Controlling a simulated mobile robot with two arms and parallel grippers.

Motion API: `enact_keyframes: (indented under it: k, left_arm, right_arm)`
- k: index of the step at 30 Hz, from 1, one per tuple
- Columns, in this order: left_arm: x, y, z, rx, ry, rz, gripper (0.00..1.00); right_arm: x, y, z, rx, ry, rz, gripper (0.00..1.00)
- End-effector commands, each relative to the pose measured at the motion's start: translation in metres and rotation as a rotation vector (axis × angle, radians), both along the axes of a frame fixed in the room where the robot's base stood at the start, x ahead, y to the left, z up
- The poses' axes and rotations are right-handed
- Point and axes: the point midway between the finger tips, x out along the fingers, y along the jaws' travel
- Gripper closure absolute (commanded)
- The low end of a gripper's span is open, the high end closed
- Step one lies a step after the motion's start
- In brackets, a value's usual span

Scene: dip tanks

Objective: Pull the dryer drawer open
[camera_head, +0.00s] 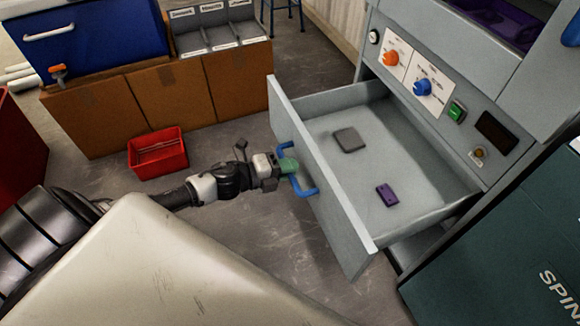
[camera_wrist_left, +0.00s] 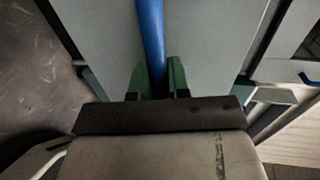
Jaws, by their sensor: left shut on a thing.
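The dryer drawer (camera_head: 330,185) is pulled out from the grey dryer cabinet (camera_head: 440,60) in the head view. A dark grey flat piece (camera_head: 349,140) and a small purple piece (camera_head: 387,195) lie on its floor. A blue handle (camera_head: 303,186) is on its front panel, and it also shows in the left wrist view (camera_wrist_left: 151,35). My left gripper (camera_head: 287,167) is at the handle. Its green fingers (camera_wrist_left: 161,80) are on both sides of the blue bar and shut on it. My right gripper is not in view.
A red bin (camera_head: 158,153) stands on the floor at left, before several brown boxes (camera_head: 170,100). Knobs and a green switch (camera_head: 456,111) are on the panel above the drawer. A dark teal machine (camera_head: 510,250) stands at right. Bare floor lies left of the drawer.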

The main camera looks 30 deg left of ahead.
Motion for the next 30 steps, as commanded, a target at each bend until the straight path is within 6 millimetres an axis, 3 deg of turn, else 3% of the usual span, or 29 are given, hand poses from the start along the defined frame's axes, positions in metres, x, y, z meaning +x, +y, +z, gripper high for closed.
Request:
enact_keyframes:
  k: [6, 7, 11, 22, 26, 30]
  left_arm:
    - [0.000, 0.000, -0.001, 0.000, 0.001, -0.001, 1.00]
    - [0.000, 0.000, -0.001, 0.000, 0.001, -0.001, 0.79]
    - [0.000, 0.000, -0.001, 0.000, 0.001, -0.001, 0.59]
    - [-0.005, 0.003, 0.000, 0.000, 0.002, 0.000, 0.58]
    - [-0.019, 0.014, 0.004, 0.002, 0.005, 0.000, 0.58]
    - [-0.041, 0.031, 0.009, 0.002, 0.006, 0.000, 0.58]
  right_arm:
    - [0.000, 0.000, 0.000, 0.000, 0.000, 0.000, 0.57]
    - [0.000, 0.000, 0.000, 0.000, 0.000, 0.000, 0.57]
    - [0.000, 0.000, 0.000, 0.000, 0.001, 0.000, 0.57]
    - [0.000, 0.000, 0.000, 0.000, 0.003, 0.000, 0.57]
    - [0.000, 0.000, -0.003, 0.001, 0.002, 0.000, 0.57]
    - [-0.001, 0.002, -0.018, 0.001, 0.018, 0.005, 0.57]
